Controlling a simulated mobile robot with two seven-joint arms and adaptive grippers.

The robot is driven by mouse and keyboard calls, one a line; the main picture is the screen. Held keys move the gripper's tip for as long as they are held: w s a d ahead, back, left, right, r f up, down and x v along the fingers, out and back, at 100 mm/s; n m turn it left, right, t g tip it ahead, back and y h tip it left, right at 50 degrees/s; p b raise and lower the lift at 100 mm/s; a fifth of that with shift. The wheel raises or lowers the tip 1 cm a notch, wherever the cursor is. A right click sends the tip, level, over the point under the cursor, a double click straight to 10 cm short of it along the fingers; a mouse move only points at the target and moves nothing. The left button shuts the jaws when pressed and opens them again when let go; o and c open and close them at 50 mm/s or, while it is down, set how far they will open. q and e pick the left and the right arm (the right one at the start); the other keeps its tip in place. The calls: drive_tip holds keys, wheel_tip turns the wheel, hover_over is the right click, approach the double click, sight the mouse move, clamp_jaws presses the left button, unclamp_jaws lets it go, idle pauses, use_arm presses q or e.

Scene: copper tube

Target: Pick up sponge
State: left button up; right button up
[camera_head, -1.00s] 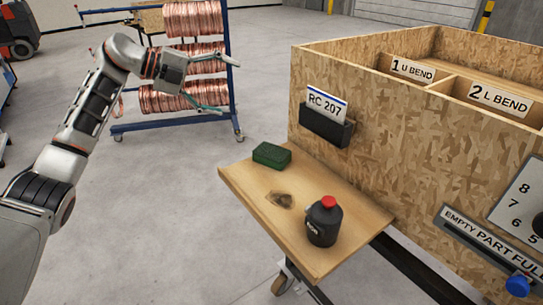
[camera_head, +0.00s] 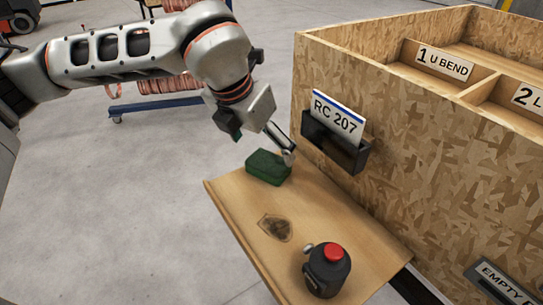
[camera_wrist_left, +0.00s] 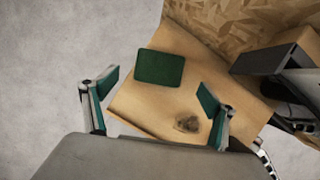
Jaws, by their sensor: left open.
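The green sponge (camera_head: 268,167) lies flat on the far end of a small wooden shelf (camera_head: 330,220). In the left wrist view the sponge (camera_wrist_left: 159,68) lies beyond the fingertips, between their lines. My left gripper (camera_head: 262,137) is above the shelf near the sponge, its fingers pointing down. In the left wrist view my left gripper (camera_wrist_left: 160,95) is open, with green pads on both fingers and nothing between them. A dark stain (camera_head: 275,228) marks the shelf in front of the sponge. My right gripper is not in view.
A large wooden crate (camera_head: 440,140) with a black card holder (camera_head: 335,143) rises right beside the shelf. A rack of copper coils (camera_head: 165,100) stands behind my arm. Open floor lies left.

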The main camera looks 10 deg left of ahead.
sight(268, 162)
use_arm(q)
drive_tip(key=shift+s+x, duration=0.2)
drive_tip(key=shift+x, duration=0.95)
drive_tip(key=x, duration=0.5)
drive_tip(key=shift+w+a, duration=0.1)
drive_tip(key=c, duration=0.8)
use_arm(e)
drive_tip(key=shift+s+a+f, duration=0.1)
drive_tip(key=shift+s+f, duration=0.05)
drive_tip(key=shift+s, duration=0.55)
